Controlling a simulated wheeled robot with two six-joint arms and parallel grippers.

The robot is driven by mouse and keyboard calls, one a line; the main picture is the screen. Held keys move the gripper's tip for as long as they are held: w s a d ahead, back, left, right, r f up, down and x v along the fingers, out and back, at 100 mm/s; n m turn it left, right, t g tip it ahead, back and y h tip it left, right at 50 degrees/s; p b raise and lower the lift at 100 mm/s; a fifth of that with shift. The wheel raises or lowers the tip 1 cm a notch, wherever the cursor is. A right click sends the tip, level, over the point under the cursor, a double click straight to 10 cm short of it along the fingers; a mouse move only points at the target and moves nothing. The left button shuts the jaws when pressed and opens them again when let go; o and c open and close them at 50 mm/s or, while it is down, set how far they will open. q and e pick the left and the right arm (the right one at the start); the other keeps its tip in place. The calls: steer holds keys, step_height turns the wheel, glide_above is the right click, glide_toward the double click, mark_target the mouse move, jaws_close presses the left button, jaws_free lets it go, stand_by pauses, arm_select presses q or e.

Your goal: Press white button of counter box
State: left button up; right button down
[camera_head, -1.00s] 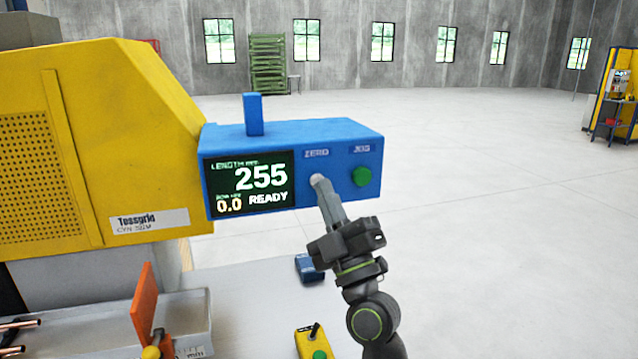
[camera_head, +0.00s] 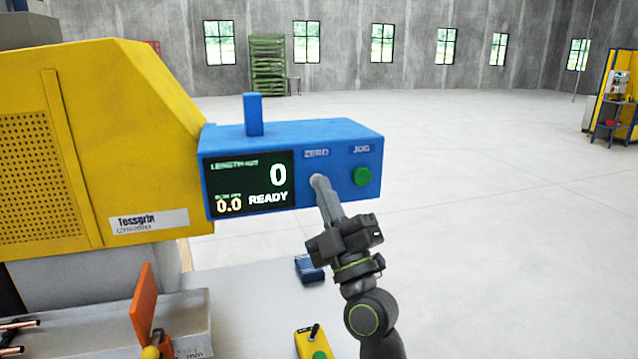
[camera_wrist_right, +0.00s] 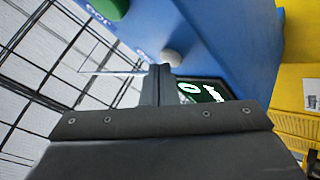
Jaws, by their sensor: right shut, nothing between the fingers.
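The blue counter box (camera_head: 330,133) is fixed beside a yellow machine, and its display (camera_head: 250,185) reads 0, 0.0 and READY. The white button (camera_head: 316,180) under the ZERO label is mostly covered by my right gripper (camera_head: 321,186) in the head view. My right gripper is shut and empty, its fingertips at the button. In the right wrist view the white button (camera_wrist_right: 172,57) shows just beyond the fingertips; I cannot tell whether they touch. The green JOG button (camera_head: 362,176) is to the right of it. My left gripper is out of view.
The yellow machine (camera_head: 110,120) stands at the left. An orange plate (camera_head: 143,298) stands by a grey tray on the bench below. A small blue object (camera_head: 309,268) and a yellow box (camera_head: 313,343) with a green button lie lower down. Floor at right is clear.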

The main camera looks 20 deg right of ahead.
steer(key=shift+s, duration=0.85)
steer(key=s+b, duration=0.1)
steer(key=s, duration=0.4)
steer(key=shift+d, duration=0.1)
